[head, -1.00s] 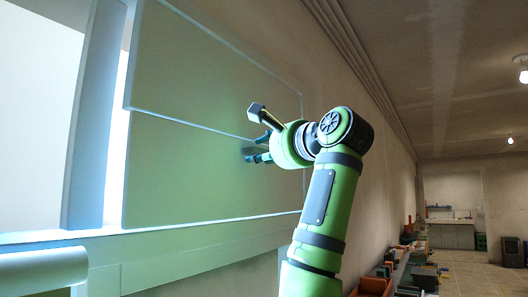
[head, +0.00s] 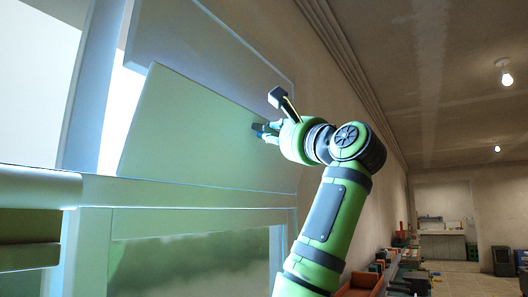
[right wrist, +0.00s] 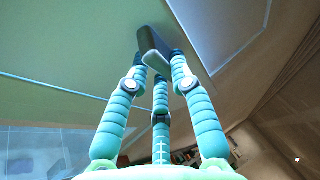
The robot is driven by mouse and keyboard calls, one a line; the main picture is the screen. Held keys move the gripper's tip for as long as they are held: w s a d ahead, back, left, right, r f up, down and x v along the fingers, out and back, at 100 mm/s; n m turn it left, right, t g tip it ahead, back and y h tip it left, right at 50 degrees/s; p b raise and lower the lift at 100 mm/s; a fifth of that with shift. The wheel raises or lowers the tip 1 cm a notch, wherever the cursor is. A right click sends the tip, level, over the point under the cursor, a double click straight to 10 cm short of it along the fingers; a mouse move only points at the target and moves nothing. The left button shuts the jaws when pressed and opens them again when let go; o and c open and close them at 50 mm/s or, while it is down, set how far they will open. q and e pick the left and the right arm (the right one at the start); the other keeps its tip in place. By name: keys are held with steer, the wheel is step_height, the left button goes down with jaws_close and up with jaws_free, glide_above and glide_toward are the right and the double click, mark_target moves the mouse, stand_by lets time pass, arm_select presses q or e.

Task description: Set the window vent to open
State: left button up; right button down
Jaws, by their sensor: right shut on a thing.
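The window vent shows in the head view as a pale green lower panel (head: 190,135), tilted out of line with the upper panel (head: 185,35). A wedge of bright light shows at its left side. My right gripper (head: 266,132) is at the panel's right part, shut on a dark handle (head: 256,127). In the right wrist view the gripper's fingers (right wrist: 155,75) close around the dark handle (right wrist: 150,42), which stands out from the panel (right wrist: 60,45). Part of the handle is hidden by the fingers. My left gripper is not in view.
The window frame's sill (head: 190,193) runs below the vent, with a lower glass pane (head: 190,262) under it. A plain wall lies to the right. Bins (head: 362,282) and small items line the wall's foot. The room beyond is open floor.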

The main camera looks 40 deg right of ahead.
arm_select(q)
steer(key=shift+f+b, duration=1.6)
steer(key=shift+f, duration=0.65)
arm_select(e)
steer(key=shift+s+d+f+m+t+h, duration=0.2)
steer(key=shift+s+f+m+t, duration=0.1)
steer(key=shift+s+f+t, duration=0.2)
steer(key=shift+s+d+f+m+t+h, duration=0.1)
steer(key=shift+s+f+m+t+h, duration=0.1)
steer(key=shift+s+f+m+t, duration=0.3)
steer(key=shift+w+f, duration=0.1)
steer(key=shift+w, duration=0.25)
steer(key=c, duration=1.1)
jaws_free()
steer(key=shift+s, duration=0.1)
steer(key=shift+o, duration=0.2)
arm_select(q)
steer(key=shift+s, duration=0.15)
arm_select(e)
steer(key=shift+s, duration=0.15)
steer(key=v, duration=1.1)
steer(key=shift+s, duration=0.4)
steer(key=shift+f, duration=0.1)
